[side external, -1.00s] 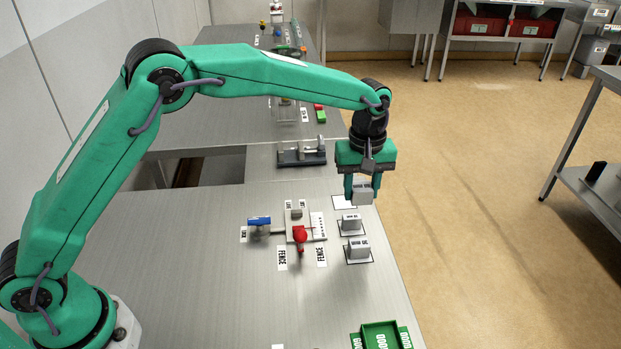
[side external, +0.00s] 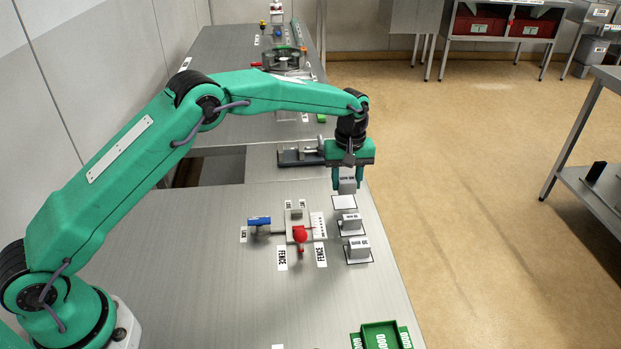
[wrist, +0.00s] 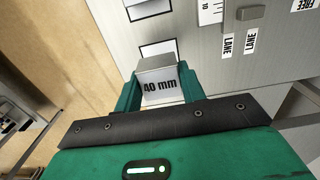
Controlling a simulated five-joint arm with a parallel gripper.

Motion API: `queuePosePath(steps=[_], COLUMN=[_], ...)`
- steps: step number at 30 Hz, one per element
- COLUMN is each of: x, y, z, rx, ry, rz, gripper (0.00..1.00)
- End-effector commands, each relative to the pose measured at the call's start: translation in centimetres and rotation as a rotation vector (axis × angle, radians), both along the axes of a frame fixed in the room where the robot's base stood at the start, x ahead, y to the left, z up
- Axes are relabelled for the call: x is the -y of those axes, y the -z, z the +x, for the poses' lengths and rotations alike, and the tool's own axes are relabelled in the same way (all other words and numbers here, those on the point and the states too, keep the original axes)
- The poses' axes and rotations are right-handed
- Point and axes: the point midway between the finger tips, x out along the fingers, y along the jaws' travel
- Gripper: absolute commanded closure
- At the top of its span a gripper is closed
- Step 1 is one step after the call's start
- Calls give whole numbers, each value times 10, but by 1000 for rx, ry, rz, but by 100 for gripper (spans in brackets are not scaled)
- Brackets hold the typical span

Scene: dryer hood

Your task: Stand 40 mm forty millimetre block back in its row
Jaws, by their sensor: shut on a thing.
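My gripper (side external: 348,182) is shut on a grey block with a white label, the 40 mm block (side external: 347,186). In the wrist view this block (wrist: 160,82) sits between the green fingers and its label reads "40 mm". It is held upright; I cannot tell whether it is clear of the table or touching it. An empty white marked square (side external: 344,202) lies just in front of it, in line with two other grey blocks, a smaller one (side external: 351,222) and a larger one (side external: 359,248), each standing on its own marked square.
A fixture with a red knob (side external: 300,235) and a blue-handled part (side external: 259,221) stands left of the row. A green tray (side external: 381,336) is at the near edge. A grey clamp-like device (side external: 299,154) lies behind. The table's right edge runs close beside the row.

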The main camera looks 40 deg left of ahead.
Motion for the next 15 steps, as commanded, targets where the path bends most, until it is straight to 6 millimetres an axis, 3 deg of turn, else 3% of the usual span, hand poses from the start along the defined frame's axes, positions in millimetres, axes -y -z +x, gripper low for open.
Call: queuePosePath(steps=[10, 15], x=[-5, -5], y=[5, 20], z=[5, 4], rx=[1, -2], ry=[0, 0], rz=[-1, 1], gripper=[91, 91])
